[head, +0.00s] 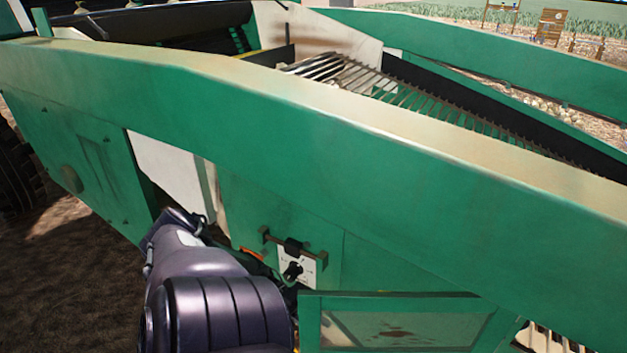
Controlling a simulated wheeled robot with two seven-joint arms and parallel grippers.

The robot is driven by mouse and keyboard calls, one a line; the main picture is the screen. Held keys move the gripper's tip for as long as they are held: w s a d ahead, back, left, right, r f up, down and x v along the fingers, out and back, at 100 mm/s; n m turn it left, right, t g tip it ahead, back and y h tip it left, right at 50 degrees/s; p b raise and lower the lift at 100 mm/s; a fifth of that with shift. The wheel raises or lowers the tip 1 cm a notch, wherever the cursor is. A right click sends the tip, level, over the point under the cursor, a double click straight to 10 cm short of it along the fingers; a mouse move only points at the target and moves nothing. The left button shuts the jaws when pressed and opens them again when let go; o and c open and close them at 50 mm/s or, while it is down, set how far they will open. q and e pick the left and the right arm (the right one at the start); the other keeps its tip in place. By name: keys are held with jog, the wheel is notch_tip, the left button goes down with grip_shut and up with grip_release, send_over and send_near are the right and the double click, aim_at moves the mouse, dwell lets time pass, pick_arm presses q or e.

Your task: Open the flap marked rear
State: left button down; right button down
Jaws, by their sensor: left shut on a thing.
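A green flap (312,325) with a dirty window in it is at the bottom right, standing out from the green side wall of the machine. No word "rear" can be read on it. My left arm comes in from the lower left, and its gripper (288,284) is at the flap's upper left corner, partly hidden behind my arm. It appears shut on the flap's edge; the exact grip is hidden. Just above it is a white plate (310,262) with a black knob (292,270). My right gripper is not in view.
A long green beam (330,150) crosses the view above the flap. A dark latch bar (293,246) sticks out above the white plate. A bar conveyor (400,95) runs behind the beam. Bare brown soil (80,270) is at the lower left.

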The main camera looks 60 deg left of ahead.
pick_arm(q)
jog(key=shift+w+r, duration=0.2)
jog(key=shift+r, duration=0.05)
jog(key=c, duration=1.4)
grip_release()
jog(key=shift+w, duration=0.1)
